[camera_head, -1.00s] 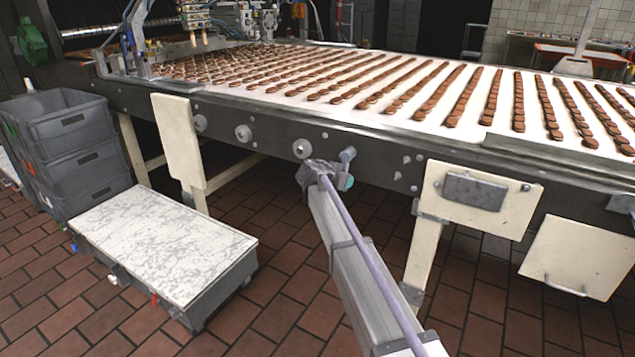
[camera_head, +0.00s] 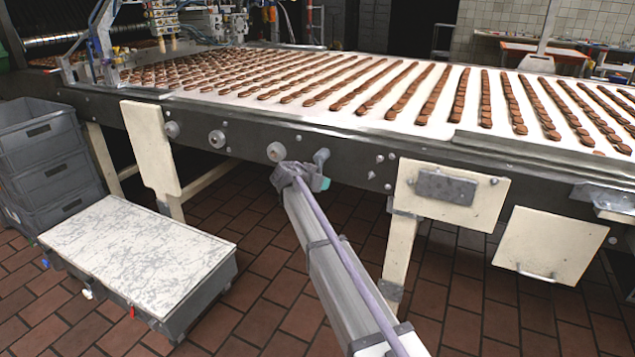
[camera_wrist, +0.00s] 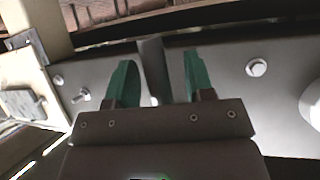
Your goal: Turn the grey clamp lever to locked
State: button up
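In the wrist view the lever (camera_wrist: 152,68) stands upright between the two green fingers of my gripper (camera_wrist: 158,62). The fingers are apart, with a visible gap on each side of the lever. I cannot tell how deep the lever sits between them. The lever's lower part is hidden behind the gripper body in the wrist view.
The conveyor belt (camera_head: 390,120) carries rows of brown biscuits above the rail. Round knobs (camera_head: 217,139) and a cream panel (camera_head: 450,193) sit along its side. A white-topped low box (camera_head: 140,252) and stacked grey crates (camera_head: 45,160) stand at the left. Tiled floor is open below.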

jog(key=p+v, duration=0.5)
jog(key=v, duration=0.5)
jog(key=shift+s+a+r, duration=0.2)
jog(key=shift+s, duration=0.1)
